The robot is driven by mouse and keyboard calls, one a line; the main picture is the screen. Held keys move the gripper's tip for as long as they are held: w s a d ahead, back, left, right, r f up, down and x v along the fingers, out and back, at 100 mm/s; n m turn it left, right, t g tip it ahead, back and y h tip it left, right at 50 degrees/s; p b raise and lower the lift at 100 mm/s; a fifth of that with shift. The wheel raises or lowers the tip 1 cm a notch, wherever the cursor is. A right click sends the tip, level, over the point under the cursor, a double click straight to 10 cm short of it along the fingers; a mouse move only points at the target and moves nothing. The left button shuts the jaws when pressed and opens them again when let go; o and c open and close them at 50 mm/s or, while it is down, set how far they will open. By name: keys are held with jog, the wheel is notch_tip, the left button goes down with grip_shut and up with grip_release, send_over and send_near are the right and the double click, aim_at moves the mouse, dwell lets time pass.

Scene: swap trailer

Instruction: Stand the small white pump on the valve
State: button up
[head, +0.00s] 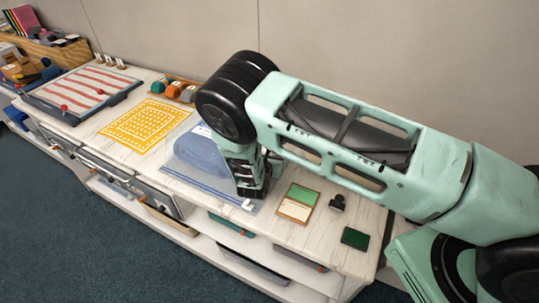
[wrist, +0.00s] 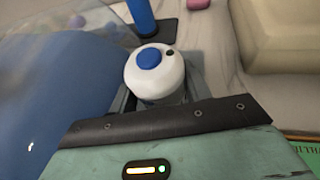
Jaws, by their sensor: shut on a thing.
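The small white pump (wrist: 155,74) is round, with a blue disc and a small black dot on its top. My gripper (wrist: 156,92) is shut around it in the wrist view. In the head view my gripper (head: 250,190) points down at the right edge of a clear bag with a blue bundle inside (head: 196,152). The blue bundle (wrist: 60,95) fills the left of the wrist view under shiny film. I cannot make out the valve in either view. A small white piece (head: 248,204) shows by my fingertips; I cannot tell whether it is the pump.
A green and cream card (head: 297,203), a black stamp (head: 337,202) and a dark green pad (head: 355,238) lie right of my gripper. A yellow patterned mat (head: 145,125) and a striped board (head: 82,90) lie left. A blue cylinder (wrist: 141,17) stands beyond the pump.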

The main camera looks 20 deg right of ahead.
jog(key=shift+f, duration=0.2)
jog(key=o, duration=1.1)
jog(key=shift+o, duration=0.2)
jog(key=shift+r, duration=0.2)
